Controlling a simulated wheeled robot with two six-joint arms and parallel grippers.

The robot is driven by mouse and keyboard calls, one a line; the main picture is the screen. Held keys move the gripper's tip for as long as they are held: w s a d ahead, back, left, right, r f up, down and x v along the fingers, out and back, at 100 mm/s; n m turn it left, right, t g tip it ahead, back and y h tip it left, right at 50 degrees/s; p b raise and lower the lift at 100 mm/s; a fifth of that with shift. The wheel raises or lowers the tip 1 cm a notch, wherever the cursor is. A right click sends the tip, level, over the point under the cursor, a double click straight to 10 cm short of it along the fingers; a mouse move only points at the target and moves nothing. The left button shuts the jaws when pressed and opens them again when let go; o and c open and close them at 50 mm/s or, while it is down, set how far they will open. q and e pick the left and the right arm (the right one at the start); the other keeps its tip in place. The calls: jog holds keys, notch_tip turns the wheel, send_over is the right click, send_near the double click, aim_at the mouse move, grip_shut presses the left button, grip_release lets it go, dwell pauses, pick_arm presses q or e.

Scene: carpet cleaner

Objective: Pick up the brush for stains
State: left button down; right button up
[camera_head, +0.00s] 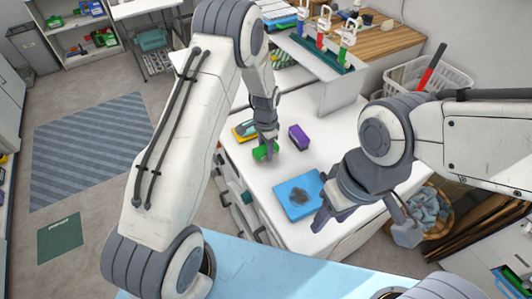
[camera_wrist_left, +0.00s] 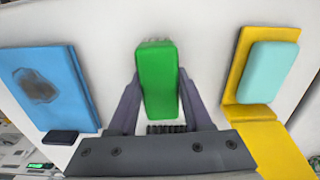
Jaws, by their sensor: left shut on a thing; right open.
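The green brush (camera_head: 263,153) is between the fingers of my left gripper (camera_head: 266,141) over the white worktop. In the left wrist view the green block (camera_wrist_left: 158,80) fills the space between the two fingers, with bristles showing at its far edge. I cannot tell whether it touches the worktop. A blue piece with a dark stain (camera_head: 282,187) lies on the worktop to the right; it also shows in the left wrist view (camera_wrist_left: 72,82). My right gripper (camera_head: 362,222) is open and empty near the right front edge of the worktop.
A purple block (camera_head: 299,137) lies just right of the brush. A yellow piece with a teal pad (camera_head: 245,129) lies to its left. A rack with several coloured bottles (camera_head: 322,45) stands behind. A wicker basket (camera_head: 439,226) is on the floor at right.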

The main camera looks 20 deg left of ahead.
pick_arm(q)
notch_tip(320, 180, up, 2)
jog(key=shift+w+r+b, duration=0.1)
jog(key=shift+r+b, duration=0.15)
jog(key=shift+b, duration=0.5)
jog(key=w+d+r+b, duration=0.3)
jog(key=w+d+r, duration=0.4)
jog(key=d, duration=0.2)
jog(key=shift+d+b, duration=0.15)
jog(key=shift+b, duration=0.25)
jog(key=shift+r, duration=0.1)
